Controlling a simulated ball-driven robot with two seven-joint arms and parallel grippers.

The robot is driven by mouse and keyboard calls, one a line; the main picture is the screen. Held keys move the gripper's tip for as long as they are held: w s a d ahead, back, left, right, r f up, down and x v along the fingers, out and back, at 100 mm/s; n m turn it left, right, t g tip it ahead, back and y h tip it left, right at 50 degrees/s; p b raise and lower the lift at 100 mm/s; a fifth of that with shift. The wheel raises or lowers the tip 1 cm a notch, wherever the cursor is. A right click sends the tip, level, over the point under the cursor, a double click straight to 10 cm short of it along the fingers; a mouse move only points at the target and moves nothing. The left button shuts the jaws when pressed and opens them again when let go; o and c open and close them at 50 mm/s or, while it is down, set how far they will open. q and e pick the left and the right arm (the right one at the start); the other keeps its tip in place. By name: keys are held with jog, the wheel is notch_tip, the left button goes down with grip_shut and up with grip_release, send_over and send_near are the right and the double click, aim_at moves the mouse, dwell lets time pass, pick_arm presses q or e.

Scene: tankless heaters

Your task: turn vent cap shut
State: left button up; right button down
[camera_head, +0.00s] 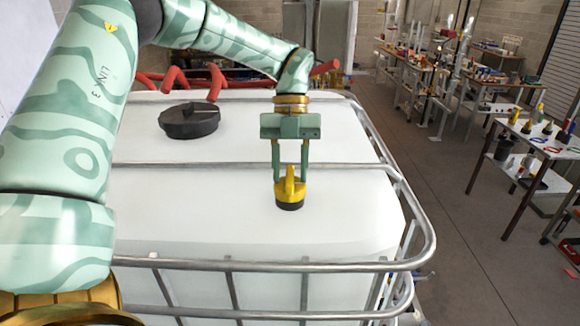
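The vent cap (290,191) is yellow with an upright grip on top and a dark base. It sits on the top of a white tank (200,215), right of the middle. My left gripper (290,178) points down over it, with one finger on each side of the yellow grip. Gaps show between the fingers and the grip, so the gripper looks open. The cap partly hides between the fingers, and I cannot tell whether a fingertip touches its rim. My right gripper is not in view.
A metal cage rail (260,265) runs around the tank, with a bar (200,165) across its top behind the vent cap. A large black lid (189,121) sits further back left. Red pipes (182,78) lie behind. Cluttered workbenches (535,138) stand at right beyond clear floor.

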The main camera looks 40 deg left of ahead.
pick_arm(q)
jog(key=shift+w+a+r, duration=0.1)
jog(key=shift+w+r, duration=0.05)
jog(key=shift+r, duration=0.2)
jog(key=p+v, duration=0.4)
jog(key=v, duration=1.1)
jog(key=shift+r+p, duration=0.25)
jog(key=shift+p, duration=0.15)
jog(key=shift+w+f, duration=0.1)
jog(key=shift+f, duration=0.05)
